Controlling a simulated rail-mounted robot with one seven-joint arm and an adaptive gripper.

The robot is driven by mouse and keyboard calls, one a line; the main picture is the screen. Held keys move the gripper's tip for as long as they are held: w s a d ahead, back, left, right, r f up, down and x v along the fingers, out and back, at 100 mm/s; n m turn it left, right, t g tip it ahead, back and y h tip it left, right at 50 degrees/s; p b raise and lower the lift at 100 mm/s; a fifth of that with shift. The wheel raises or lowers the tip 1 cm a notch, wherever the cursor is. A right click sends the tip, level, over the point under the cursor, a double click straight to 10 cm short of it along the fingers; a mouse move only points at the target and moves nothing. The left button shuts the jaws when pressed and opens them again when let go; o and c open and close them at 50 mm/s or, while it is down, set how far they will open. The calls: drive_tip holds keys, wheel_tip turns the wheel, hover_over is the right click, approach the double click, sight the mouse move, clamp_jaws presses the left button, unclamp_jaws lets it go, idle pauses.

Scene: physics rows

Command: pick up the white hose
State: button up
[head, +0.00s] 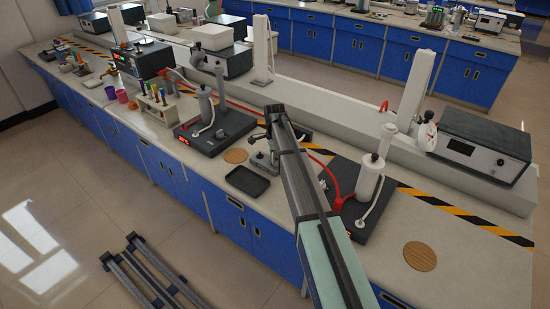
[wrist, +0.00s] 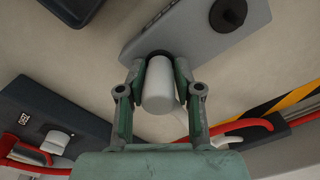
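My gripper (wrist: 160,72) reaches down over the bench. In the wrist view a smooth white cylindrical piece (wrist: 160,90) lies between the two fingers, its far end at a dark round opening. The fingers are close to its sides; I cannot tell whether they touch it. A thin pale line shows beside it, partly hidden. I cannot tell whether this piece is the white hose. In the head view the gripper (head: 270,133) is above a small grey device (head: 262,160), and the white piece cannot be made out. White tubes show on the left stand (head: 205,128) and right stand (head: 376,203).
A black tray (head: 248,181) lies left of the grey device. Red hoses (head: 333,186) run behind my arm. A tube rack (head: 158,108) stands left. Wooden discs (head: 420,257) lie on the bench. The bench front right is mostly clear.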

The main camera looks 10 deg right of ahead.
clamp_jaws()
drive_tip(key=shift+r, duration=0.1)
wheel_tip(320, 180, up, 24)
drive_tip(key=b, duration=0.1)
drive_tip(key=shift+r+b, duration=0.15)
drive_tip(key=shift+b, duration=0.2)
idle(1.0)
drive_tip(key=shift+r, duration=0.1)
